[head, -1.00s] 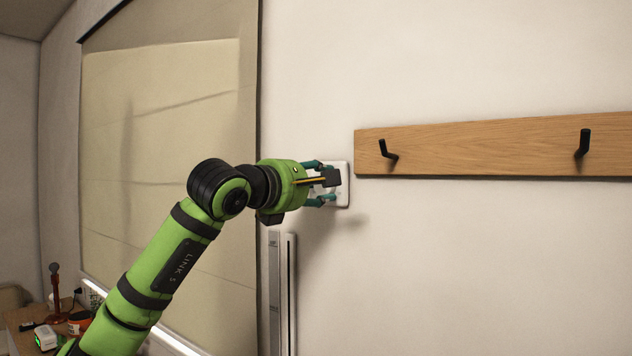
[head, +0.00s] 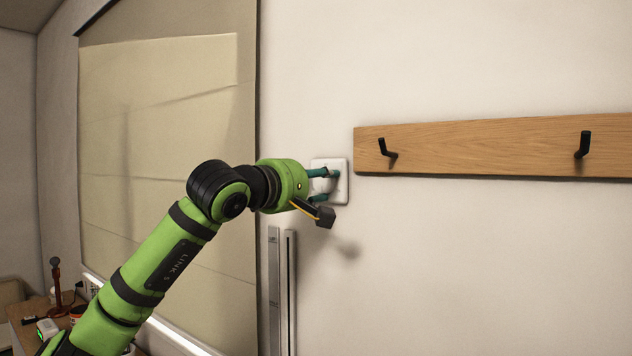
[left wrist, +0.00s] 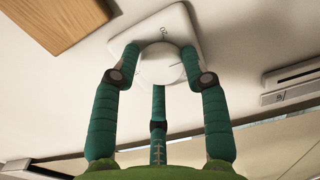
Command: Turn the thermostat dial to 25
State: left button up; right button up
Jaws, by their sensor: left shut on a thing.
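The thermostat is a white rounded-square plate (head: 344,191) on the wall, left of the wooden rail. My left gripper (head: 330,185) reaches it from the left, with its teal fingers at its face. In the left wrist view the plate (left wrist: 190,30) looks tilted, and the round white dial (left wrist: 162,68) lies between the fingers. The gripper is shut on the dial. In the head view the fingers hide most of the dial. My right gripper is not in view.
A wooden rail (head: 480,147) with black hooks (head: 386,148) is on the wall just right of the thermostat. A pale blind (head: 165,150) hangs at the left. Narrow vertical strips (head: 290,290) are on the wall below. The wall below the rail is clear.

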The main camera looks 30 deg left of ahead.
pick_arm(q)
jog(key=shift+d+f, duration=0.15)
jog(key=o, duration=1.1)
jog(key=shift+o, duration=0.2)
jog(key=shift+w+d, duration=0.1)
jog(key=shift+s, duration=0.3)
jog(key=s+a, duration=0.1)
jog(key=s, duration=1)
jog(key=shift+s+a, duration=0.15)
jog(key=shift+a, duration=0.15)
